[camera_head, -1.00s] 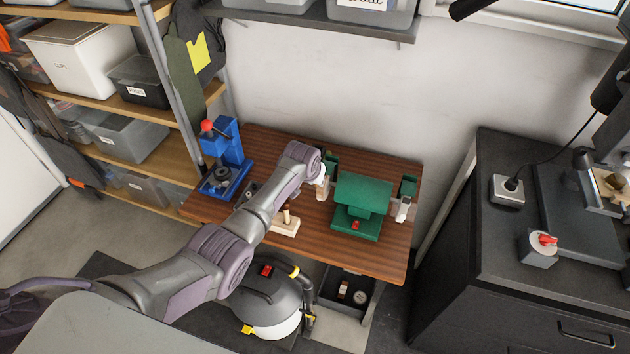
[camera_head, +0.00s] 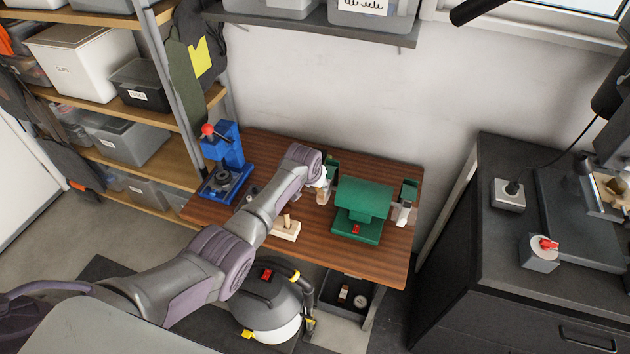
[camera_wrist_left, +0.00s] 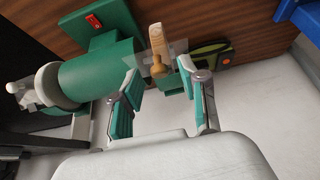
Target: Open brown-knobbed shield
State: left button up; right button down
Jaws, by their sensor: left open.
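A green bench grinder (camera_head: 363,197) with a red switch stands at the right of the wooden workbench. In the left wrist view, its green body (camera_wrist_left: 98,76) is at the left. A clear shield with a tan strip (camera_wrist_left: 155,38) and a round brown knob (camera_wrist_left: 158,69) shows at the near end of the grinder. My left gripper (camera_wrist_left: 161,76) is open, with one finger on each side of the knob. I cannot tell whether a finger touches it. In the head view, my forearm partly hides this end. Another shield with a pale strip (camera_head: 403,211) is at the grinder's right end.
A blue press (camera_head: 223,165) with a red ball stands at the bench's left. A pale wooden block with a peg (camera_head: 286,230) lies near the front edge. A black cabinet (camera_head: 465,240) is close on the right. A vacuum cleaner (camera_head: 268,300) is below.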

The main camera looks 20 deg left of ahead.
pick_arm(q)
jog(key=v, duration=1.2)
pick_arm(e)
jog(key=shift+s+a, duration=0.1)
jog(key=shift+a, duration=0.15)
pick_arm(q)
jog(key=shift+f, duration=0.1)
jog(key=s+a+f+g+b, duration=0.15)
jog(key=s+f, duration=0.45)
jog(key=f, duration=0.6)
jog(key=s+f+b, duration=0.3)
jog(key=s+f, duration=0.3)
jog(key=f, duration=0.6)
jog(key=s+f+g+b, duration=0.15)
jog(key=s+f, duration=0.35)
jog(key=f, duration=0.7)
jog(key=s+f+b, duration=0.2)
jog(key=s+f, duration=0.5)
jog(key=s, duration=0.5)
jog(key=s+a+f+m+g+b, duration=0.1)
jog(key=s+f+b, duration=0.1)
jog(key=s+f, duration=0.6)
jog(key=s+a+f+m+b, duration=0.1)
jog(key=s+f+b, duration=0.2)
jog(key=s+f, duration=0.5)
jog(key=s, duration=1)
jog(key=shift+s+g, duration=0.25)
jog(key=shift+g, duration=0.05)
pick_arm(e)
notch_tip(320, 180, down, 13)
